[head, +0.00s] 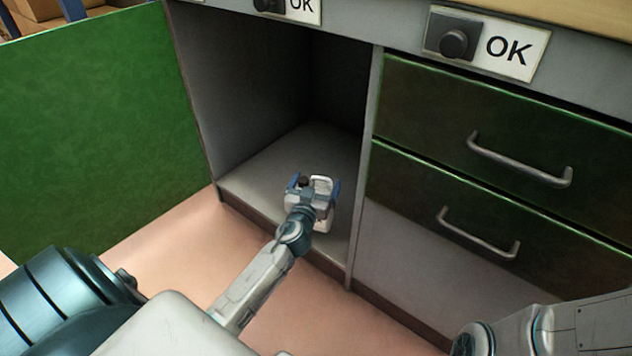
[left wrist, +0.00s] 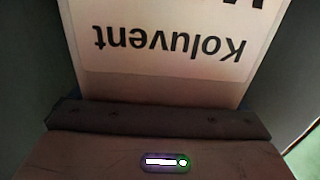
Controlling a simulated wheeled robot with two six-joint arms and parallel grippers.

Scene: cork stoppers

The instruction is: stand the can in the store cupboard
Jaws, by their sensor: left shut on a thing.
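The can (head: 323,182) is pale, with a dark cap and a light handle on top. My left gripper (head: 314,190) is shut on it, with a blue finger at either side. In the left wrist view the can (left wrist: 170,50) fills the top middle, its white label reading "Koluvent" upside down. The store cupboard (head: 262,178) is an open grey compartment. The can is at its mouth, over the front part of the floor. My arm hides the can's lower part, so I cannot tell whether it touches the floor. My right gripper is out of view.
A green door (head: 95,120) stands swung open at the left. A grey upright (head: 364,180) bounds the opening on the right, beside green drawers (head: 500,130) with metal handles. The cupboard floor behind the can looks clear. Black knobs with OK plates (head: 508,50) are above.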

